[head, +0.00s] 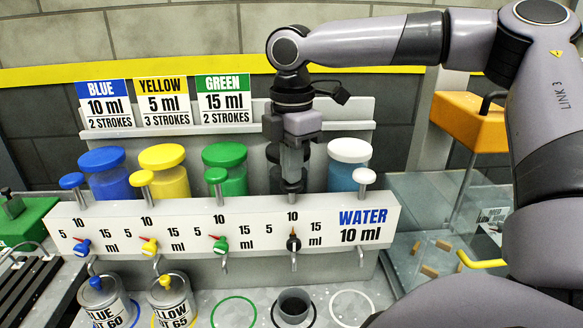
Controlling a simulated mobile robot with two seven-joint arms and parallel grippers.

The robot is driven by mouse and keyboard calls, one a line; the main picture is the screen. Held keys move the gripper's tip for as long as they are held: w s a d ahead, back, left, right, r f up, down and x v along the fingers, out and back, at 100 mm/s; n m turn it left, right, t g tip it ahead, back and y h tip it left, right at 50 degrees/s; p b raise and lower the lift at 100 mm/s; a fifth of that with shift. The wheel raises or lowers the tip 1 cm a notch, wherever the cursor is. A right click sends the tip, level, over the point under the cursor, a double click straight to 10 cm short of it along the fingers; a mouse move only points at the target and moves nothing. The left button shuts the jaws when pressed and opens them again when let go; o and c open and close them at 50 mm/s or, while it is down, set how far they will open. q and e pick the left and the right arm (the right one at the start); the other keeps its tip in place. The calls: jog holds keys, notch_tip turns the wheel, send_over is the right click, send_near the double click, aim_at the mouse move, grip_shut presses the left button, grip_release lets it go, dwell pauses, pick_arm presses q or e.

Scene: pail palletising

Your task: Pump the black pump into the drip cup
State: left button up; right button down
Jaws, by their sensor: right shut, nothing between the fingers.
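The black pump's knob (293,187) is at the top edge of the white panel, in front of a dark canister (277,178) largely hidden by my arm. My right gripper (293,176) points straight down, shut and empty, with its fingertips at the top of the knob. Whether they touch it is hard to tell. The black dial (293,244) below points up toward 10. The dark drip cup (294,305) stands upright under the black pump's spout (294,264), inside a black ring (276,316). My left gripper is not in view.
Blue (72,181), yellow (141,178), green (216,175) and white (364,176) pump knobs line the panel (180,222). Blue (108,302) and yellow (172,300) labelled pails stand at the lower left. The green ring (234,312) and white ring (352,308) are empty.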

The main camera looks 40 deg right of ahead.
dwell(0.3)
jog(key=shift+r+p, duration=0.3)
jog(key=shift+r, duration=1.1)
jog(key=shift+r, duration=3)
